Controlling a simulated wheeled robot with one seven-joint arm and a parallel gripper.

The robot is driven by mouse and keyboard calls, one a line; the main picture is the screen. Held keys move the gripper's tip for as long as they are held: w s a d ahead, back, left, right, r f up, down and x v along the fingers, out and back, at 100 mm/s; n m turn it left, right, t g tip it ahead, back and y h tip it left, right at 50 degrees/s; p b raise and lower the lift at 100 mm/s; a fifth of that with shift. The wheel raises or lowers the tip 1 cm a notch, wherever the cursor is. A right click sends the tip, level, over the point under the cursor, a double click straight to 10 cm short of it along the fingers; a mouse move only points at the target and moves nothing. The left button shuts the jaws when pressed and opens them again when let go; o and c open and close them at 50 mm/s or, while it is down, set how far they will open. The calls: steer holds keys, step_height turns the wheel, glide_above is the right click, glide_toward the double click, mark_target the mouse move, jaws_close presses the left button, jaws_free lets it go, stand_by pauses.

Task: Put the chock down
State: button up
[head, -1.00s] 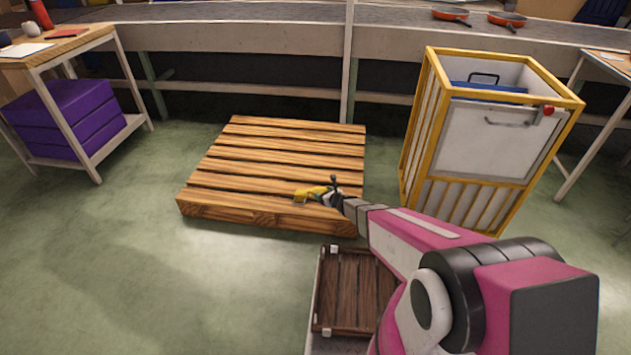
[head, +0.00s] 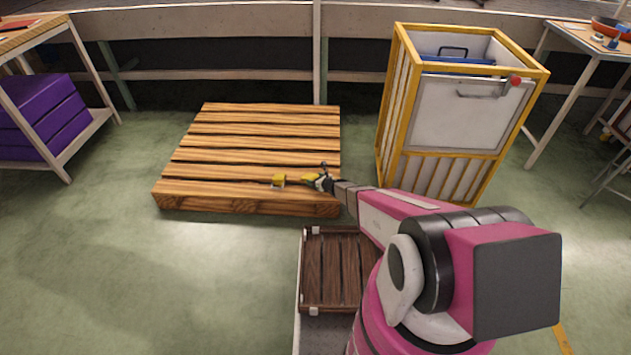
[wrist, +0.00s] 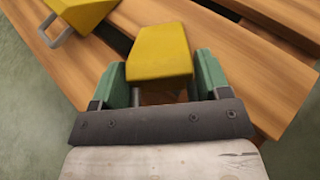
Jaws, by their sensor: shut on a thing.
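My gripper (wrist: 158,80) is shut on a yellow chock (wrist: 160,52), which sits between its two green fingers in the wrist view. In the head view my gripper (head: 318,182) holds this chock (head: 310,178) over the near right part of the wooden pallet (head: 235,205). I cannot tell whether the held chock touches the slats. A second yellow chock (head: 278,181) rests on the pallet just left of the held one, apart from it. In the wrist view this second chock (wrist: 82,12) shows at the upper left with a grey handle.
A yellow-framed cage cart (head: 470,125) stands right of the pallet. A dark slatted wooden tray (head: 337,270) lies in front, beside my arm. A shelf table with purple boxes (head: 42,118) is at left. The left side of the pallet is clear.

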steer(key=shift+f, duration=0.3)
steer(key=o, duration=1.1)
steer(key=shift+r, duration=0.15)
